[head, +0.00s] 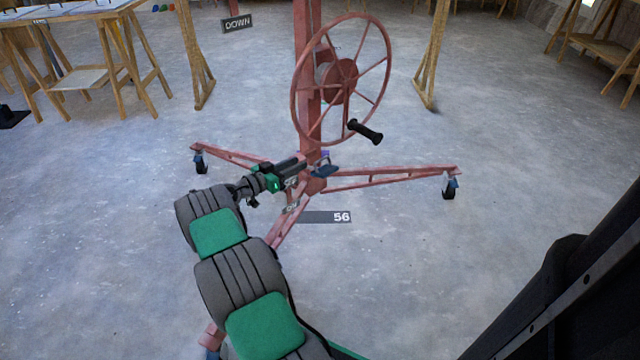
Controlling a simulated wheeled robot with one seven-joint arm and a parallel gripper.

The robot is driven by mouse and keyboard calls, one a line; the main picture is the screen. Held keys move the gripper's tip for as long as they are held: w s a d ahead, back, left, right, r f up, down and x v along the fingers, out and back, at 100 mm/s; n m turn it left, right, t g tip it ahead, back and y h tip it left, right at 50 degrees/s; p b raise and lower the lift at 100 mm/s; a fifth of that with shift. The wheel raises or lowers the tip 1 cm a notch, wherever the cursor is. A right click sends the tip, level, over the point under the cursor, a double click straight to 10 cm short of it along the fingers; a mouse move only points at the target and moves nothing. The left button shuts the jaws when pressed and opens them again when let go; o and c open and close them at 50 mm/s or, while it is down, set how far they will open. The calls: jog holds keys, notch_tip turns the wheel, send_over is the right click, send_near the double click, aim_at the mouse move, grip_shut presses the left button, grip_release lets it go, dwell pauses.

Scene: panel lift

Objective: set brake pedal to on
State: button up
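The red panel lift (307,60) stands on three splayed legs in the middle of the head view. A small blue plate (326,171), which looks like the brake pedal, sits low at the foot of the mast. My gripper (303,166) is down at the mast's foot, just left of the blue plate and close to it. I cannot tell whether they touch. The fingers are small and dark here, so their opening does not show. Whether the pedal is on or off cannot be read.
A large red handwheel (340,80) with a black handle (365,131) is on the mast above my gripper. Red legs with casters spread left (230,155) and right (390,178). A wooden table (75,12) stands back left. Floor around is clear.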

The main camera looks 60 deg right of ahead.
aim_at(320, 160)
jog(key=shift+m+g+h, duration=0.3)
jog(key=shift+g, duration=0.1)
jog(key=s+d, duration=0.1)
jog(key=d, duration=0.1)
jog(key=s+d+f+b, duration=0.1)
jog(key=s+d, duration=0.1)
jog(key=d, duration=0.1)
jog(key=s+d+f, duration=0.1)
jog(key=s+d, duration=0.1)
jog(key=shift+s+d, duration=0.1)
jog(key=shift+d, duration=0.25)
jog(key=shift+r, duration=0.1)
jog(key=shift+c, duration=0.3)
grip_shut()
